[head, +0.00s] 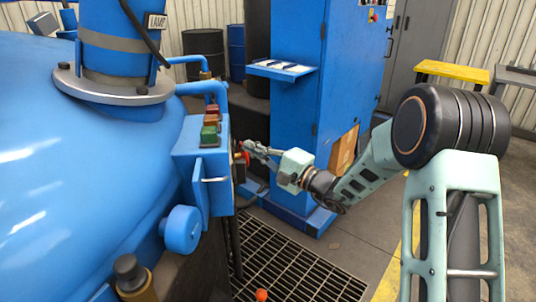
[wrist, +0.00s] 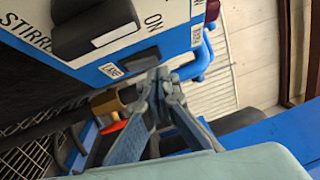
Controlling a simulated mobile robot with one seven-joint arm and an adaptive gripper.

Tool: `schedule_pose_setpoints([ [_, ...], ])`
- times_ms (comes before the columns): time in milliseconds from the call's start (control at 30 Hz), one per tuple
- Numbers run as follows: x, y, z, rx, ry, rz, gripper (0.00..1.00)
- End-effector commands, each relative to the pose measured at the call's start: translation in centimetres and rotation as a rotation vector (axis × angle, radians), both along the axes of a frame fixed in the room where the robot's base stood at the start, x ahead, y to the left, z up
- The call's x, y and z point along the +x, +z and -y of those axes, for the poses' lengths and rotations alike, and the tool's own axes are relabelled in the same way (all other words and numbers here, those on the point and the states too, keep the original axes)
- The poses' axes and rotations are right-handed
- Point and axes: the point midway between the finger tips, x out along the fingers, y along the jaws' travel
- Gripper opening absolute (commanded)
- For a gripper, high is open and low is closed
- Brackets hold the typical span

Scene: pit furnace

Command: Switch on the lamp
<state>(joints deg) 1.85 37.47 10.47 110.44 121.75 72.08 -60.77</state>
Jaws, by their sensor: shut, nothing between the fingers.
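A sign that appears to read LAMP (head: 156,21) is on the blue column at the top left of the head view; I cannot make out the lamp itself. A blue control box (head: 188,165) stands beside the round blue vessel. In the wrist view, its panel has a white plate (wrist: 142,38) lettered STIRRER and ON, with a black switch (wrist: 95,30). A small label (wrist: 112,70), too small to read surely, sits below the plate. My gripper (head: 248,147) is shut and empty at the box's right side. Its tips (wrist: 160,78) are close to the panel's lower edge; contact is unclear.
Red, orange and green blocks (head: 210,125) sit on the box. A red part (head: 242,157) is close to my fingers, and an orange-red part (wrist: 113,128) shows beside them. A blue cabinet (head: 297,90) stands behind my gripper. Floor grating (head: 285,265) lies below.

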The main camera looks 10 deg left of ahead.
Motion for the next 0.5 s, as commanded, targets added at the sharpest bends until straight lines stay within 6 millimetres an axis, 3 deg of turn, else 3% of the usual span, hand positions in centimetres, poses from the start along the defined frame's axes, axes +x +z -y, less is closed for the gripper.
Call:
schedule_pose_setpoints([
  [133,-0.34,0.12,-1.12,-0.001,0.000,0.000,0.00],
  [500,-0.41,0.20,-1.35,-0.001,-0.001,0.000,0.00],
])
